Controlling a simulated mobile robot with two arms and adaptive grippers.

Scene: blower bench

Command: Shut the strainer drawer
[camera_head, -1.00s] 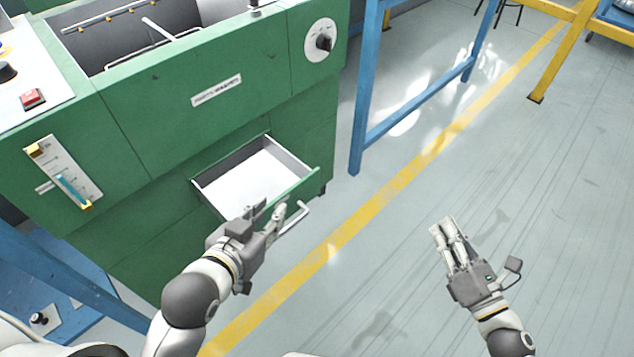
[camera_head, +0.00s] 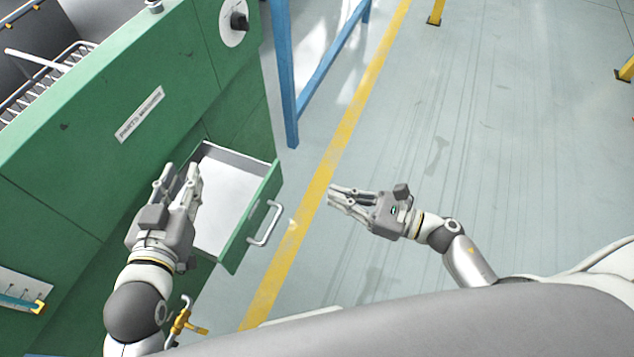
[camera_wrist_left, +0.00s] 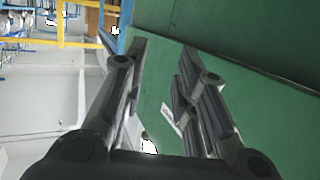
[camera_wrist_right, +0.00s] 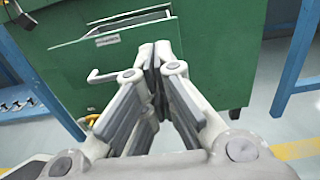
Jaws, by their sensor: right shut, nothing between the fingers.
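The strainer drawer (camera_head: 219,196) stands open from the green machine, its pale inside showing. Its green front panel (camera_head: 237,243) carries a silver bar handle (camera_head: 266,222). The drawer front (camera_wrist_right: 85,62) and handle (camera_wrist_right: 101,76) also show in the right wrist view. My left gripper (camera_head: 178,180) is open and empty, overlapping the drawer's left side in the head view; its height above the drawer is unclear. In the left wrist view its spread fingers (camera_wrist_left: 160,62) face a green panel. My right gripper (camera_head: 332,193) is shut and empty, right of the handle, pointing toward it, apart from it.
The green machine (camera_head: 105,170) fills the left, with a dial (camera_head: 234,20) above the drawer. A blue frame post (camera_head: 283,75) stands beyond the drawer. A yellow-handled valve (camera_head: 185,322) sits low near my left arm.

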